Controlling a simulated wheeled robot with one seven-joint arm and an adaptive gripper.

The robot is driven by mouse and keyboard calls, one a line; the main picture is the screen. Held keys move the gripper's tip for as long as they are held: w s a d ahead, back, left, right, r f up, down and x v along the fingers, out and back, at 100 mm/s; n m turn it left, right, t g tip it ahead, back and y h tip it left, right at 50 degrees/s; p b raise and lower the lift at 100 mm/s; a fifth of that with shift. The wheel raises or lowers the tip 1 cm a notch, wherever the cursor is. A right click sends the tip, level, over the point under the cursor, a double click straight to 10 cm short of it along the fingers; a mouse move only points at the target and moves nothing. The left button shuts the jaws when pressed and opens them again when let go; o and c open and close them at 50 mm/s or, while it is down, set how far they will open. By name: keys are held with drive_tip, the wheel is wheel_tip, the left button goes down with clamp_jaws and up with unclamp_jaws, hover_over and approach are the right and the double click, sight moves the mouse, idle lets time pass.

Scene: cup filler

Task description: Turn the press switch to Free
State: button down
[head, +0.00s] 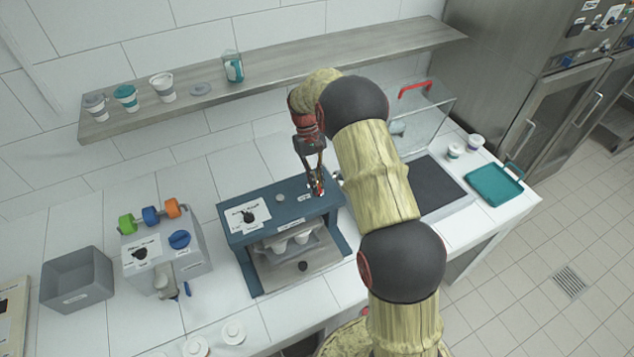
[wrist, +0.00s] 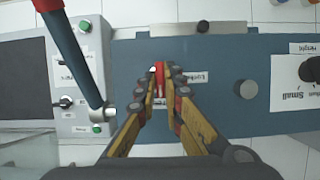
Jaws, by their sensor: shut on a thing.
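The blue press machine (head: 232,228) stands on the white counter, with its blue top plate (wrist: 215,112) below me in the wrist view. A small red switch (wrist: 161,70) sits on that top, beside a white label (wrist: 196,77) too blurred to read. My gripper (head: 316,188) points down at the right part of the machine's top. In the wrist view my gripper (wrist: 160,95) has its fingertips closed around the switch. The fingers partly hide the switch, and I cannot tell which setting it points to.
A black knob (head: 248,217) on a white label and a round grey button (wrist: 245,93) are on the same top. A grey control box (wrist: 82,75) and a blue-and-red bar (wrist: 75,58) lie close on the wrist view's left.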

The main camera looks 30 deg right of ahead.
drive_tip(key=c, duration=1.9)
unclamp_jaws()
drive_tip(key=v, duration=1.2)
